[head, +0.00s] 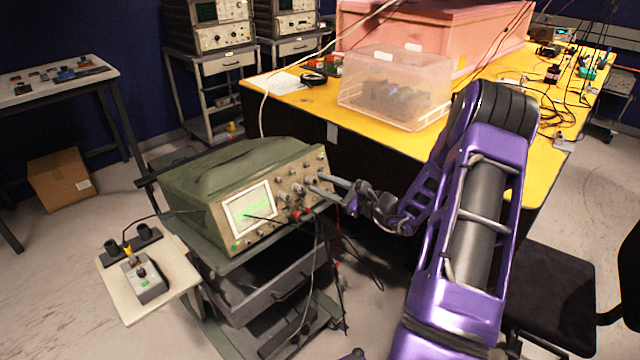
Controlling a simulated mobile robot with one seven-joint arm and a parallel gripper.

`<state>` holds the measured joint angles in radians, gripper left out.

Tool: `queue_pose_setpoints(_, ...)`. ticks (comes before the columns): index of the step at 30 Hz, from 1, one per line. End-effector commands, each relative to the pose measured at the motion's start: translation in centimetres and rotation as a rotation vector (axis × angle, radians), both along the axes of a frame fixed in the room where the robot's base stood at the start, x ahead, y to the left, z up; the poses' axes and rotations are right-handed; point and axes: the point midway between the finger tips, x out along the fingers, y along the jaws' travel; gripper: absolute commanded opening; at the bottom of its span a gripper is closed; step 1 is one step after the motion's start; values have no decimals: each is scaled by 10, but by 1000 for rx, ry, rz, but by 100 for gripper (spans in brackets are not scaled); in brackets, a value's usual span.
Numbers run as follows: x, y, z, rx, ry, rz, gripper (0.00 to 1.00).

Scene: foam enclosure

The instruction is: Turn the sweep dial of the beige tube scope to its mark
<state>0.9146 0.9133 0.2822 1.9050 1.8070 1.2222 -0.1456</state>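The beige tube scope (219,226) has a beige front panel and an olive-green top. It stands on a dark cart at the centre left, its lit screen (250,207) showing a green trace. Several knobs (296,180) sit on the panel right of the screen. My gripper (316,183) reaches in from the right, its grey fingertips at the right part of the panel. Two finger bars show, but whether they touch or close on a knob is too small to tell. The fingers partly cover that area. I cannot make out the sweep dial's mark or pointer.
Cables with red plugs (297,214) hang from the panel's lower edge, just below my gripper. A yellow table (285,98) with a clear plastic box (398,85) stands behind. A small side table (128,309) with a control box is at left, a black chair (548,275) at right.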

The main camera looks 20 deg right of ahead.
Motion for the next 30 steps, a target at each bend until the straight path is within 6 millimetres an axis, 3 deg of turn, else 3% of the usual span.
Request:
queue_pose_setpoints(18, -121, -67, 6, -1, 0, -4, 40)
queue_pose_setpoints(24, -139, -77, 7, -1, 0, 0, 40)
queue_pose_setpoints(30, -143, -79, 7, 0, 0, 0, 40)
